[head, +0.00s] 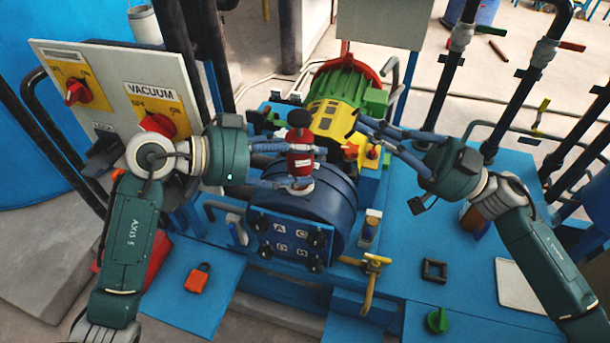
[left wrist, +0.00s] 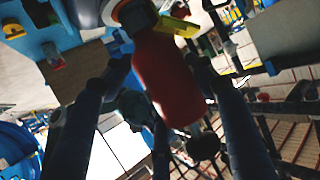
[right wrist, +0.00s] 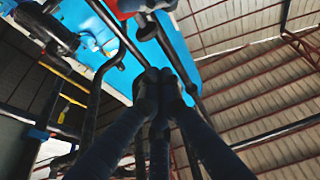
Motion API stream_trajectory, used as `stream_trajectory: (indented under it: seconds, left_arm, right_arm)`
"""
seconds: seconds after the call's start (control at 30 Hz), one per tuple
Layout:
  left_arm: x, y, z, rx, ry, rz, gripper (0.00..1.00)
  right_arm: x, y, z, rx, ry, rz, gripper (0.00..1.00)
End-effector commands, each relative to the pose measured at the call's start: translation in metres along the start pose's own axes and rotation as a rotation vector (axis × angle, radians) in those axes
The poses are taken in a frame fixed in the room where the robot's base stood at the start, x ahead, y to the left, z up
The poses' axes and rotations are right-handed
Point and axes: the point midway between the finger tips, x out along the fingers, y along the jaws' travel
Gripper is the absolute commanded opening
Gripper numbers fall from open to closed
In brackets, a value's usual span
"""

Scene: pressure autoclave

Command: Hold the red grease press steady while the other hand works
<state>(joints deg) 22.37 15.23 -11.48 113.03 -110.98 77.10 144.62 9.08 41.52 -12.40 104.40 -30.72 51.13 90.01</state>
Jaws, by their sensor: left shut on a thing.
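The red grease press (head: 299,162), a small red cylinder with a black knob on top, stands upright above the blue round vessel (head: 318,205). My left gripper (head: 306,168) reaches it from the left and is shut around its body. In the left wrist view the red press (left wrist: 170,80) lies between the two fingers (left wrist: 160,75), its black knob near the lower right. My right gripper (head: 362,128) is beside the yellow coupling housing (head: 331,118), to the right of the press. In the right wrist view its fingertips (right wrist: 158,88) are together, with nothing visible between them.
A red star handle (head: 350,150) is close to my right fingers. The vacuum panel (head: 155,100) stands at the left and dark pipes (head: 452,62) rise at the right. A red padlock (head: 197,279), black frame (head: 435,271) and green knob (head: 437,320) lie in front.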

Motion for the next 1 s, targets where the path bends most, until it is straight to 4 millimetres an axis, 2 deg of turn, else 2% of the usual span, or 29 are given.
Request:
stream_trajectory:
  seconds: [0.17, 0.4, 0.77, 0.87, 1.0]
  left_arm:
    - [0.0, 0.001, -0.002, 0.001, 0.004, 0.001, 0.13]
    - [0.0, 0.001, -0.002, 0.001, 0.004, 0.001, 0.13]
    - [0.0, 0.001, -0.002, 0.001, 0.004, 0.001, 0.13]
    - [0.0, 0.001, -0.002, 0.001, 0.004, 0.001, 0.13]
    - [0.0, 0.001, -0.002, 0.001, 0.004, 0.001, 0.13]
  right_arm:
    - [0.001, 0.0, -0.002, -0.002, 0.0, -0.002, 0.0]
    - [0.006, -0.003, -0.019, -0.005, 0.002, -0.005, 0.0]
    - [0.008, -0.003, -0.021, -0.004, 0.005, -0.002, 0.0]
    - [0.014, -0.004, -0.021, -0.005, 0.006, -0.005, 0.0]
    - [0.035, -0.004, -0.022, -0.006, 0.008, -0.006, 0.0]
